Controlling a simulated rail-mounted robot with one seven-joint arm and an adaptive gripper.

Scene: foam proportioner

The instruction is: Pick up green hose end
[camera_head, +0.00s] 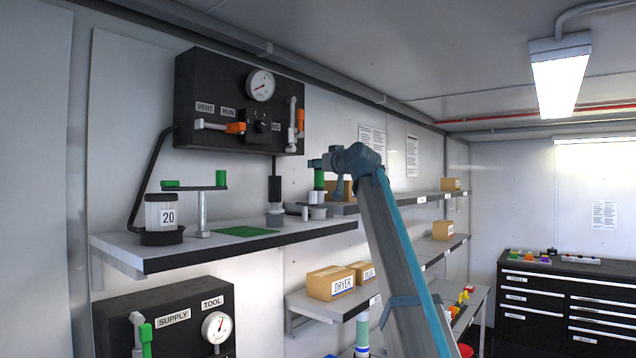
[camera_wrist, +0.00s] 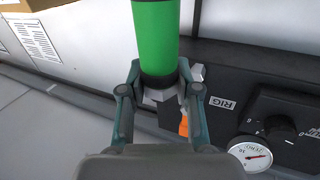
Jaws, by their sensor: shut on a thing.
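The green hose end (camera_wrist: 155,35) is a bright green cylinder with a dark band and a grey metal nut at its lower end in the wrist view. My gripper (camera_wrist: 158,85) is shut around that dark band and nut. In the head view the green hose end (camera_head: 319,179) hangs below my gripper (camera_head: 319,163), upright, just above the front edge of the upper shelf area. Whether it touches anything below is hard to tell.
A black panel (camera_head: 222,95) with gauge and orange-handled valves is on the wall at left. Boxes (camera_head: 331,283) sit on lower shelves.

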